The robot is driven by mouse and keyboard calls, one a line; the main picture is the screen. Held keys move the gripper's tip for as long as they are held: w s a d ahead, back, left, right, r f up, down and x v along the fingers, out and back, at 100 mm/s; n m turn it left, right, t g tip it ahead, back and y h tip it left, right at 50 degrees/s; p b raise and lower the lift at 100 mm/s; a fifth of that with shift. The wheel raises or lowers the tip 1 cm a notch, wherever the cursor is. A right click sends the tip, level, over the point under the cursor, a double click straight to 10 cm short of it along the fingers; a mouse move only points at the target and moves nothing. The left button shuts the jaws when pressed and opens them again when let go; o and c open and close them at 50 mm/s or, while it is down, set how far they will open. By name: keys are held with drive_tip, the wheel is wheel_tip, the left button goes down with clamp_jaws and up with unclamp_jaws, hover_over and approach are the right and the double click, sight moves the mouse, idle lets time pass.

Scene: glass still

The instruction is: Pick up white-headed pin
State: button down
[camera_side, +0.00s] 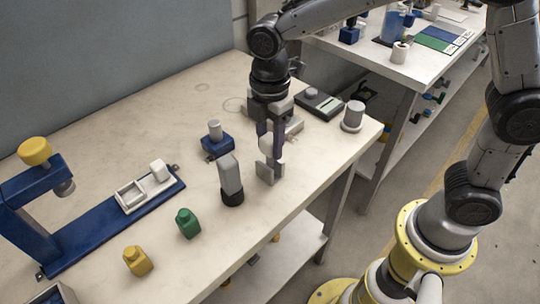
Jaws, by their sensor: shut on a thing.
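My gripper (270,168) points down over the right part of the pale bench, near its front edge. Its fingers are shut on a small pale thing, which looks like the white-headed pin (267,144). The fingers hide most of it, so I cannot tell its full shape or whether its lower end touches the bench.
Left of my gripper stand a grey block with a black base (231,182) and a blue block with a grey knob (216,142). A blue press (100,225) holds a white tray. A grey cylinder (353,116) stands right.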

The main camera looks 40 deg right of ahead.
drive_tip(key=shift+r, duration=2.05)
